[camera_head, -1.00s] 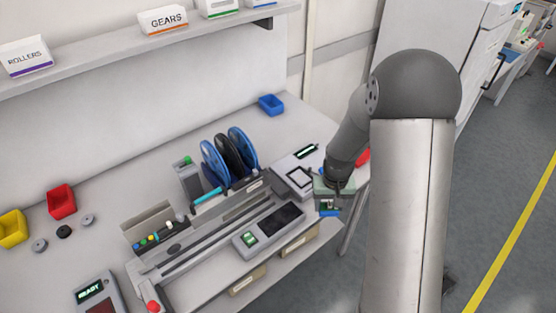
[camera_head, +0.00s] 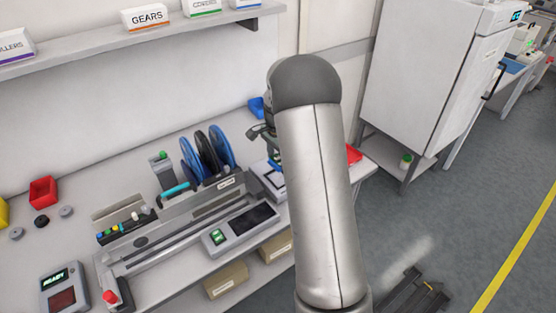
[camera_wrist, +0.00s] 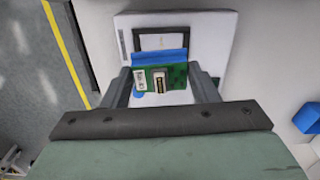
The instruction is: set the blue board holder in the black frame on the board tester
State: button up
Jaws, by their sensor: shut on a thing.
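In the wrist view my gripper (camera_wrist: 160,78) is shut on the blue board holder (camera_wrist: 160,56), which carries a green circuit board. The board tester (camera_wrist: 210,28) is a pale box beyond it. The tester's black frame (camera_wrist: 137,39) shows just above the holder in the picture; the holder covers its near part. I cannot tell whether the holder touches the frame. In the head view my arm hides the holder and most of the gripper. Only a strip of the tester (camera_head: 257,170) shows there, left of the arm.
Blue and black reels (camera_head: 208,151) stand left of the tester, behind the feeder rail. A blue bin (camera_head: 256,106) sits at the back of the bench, and a red item (camera_head: 354,154) lies right of my arm. A tall white cabinet (camera_head: 420,80) stands to the right.

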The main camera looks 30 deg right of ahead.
aim_at(278, 178)
jog(key=shift+w+d+f+m, duration=0.1)
jog(key=shift+w+d+m, duration=0.05)
jog(key=shift+d+m, duration=0.15)
jog(key=shift+a+f+b, duration=0.1)
jog(key=shift+f+b, duration=1.7)
jog(key=shift+f, duration=1.05)
jog(key=shift+f+b, duration=0.4)
jog(key=shift+b, duration=0.1)
jog(key=o, duration=1.1)
jog(key=shift+r, duration=0.15)
notch_tip(278, 178, up, 17)
jog(key=shift+r+b, duration=0.15)
jog(key=shift+b, duration=0.75)
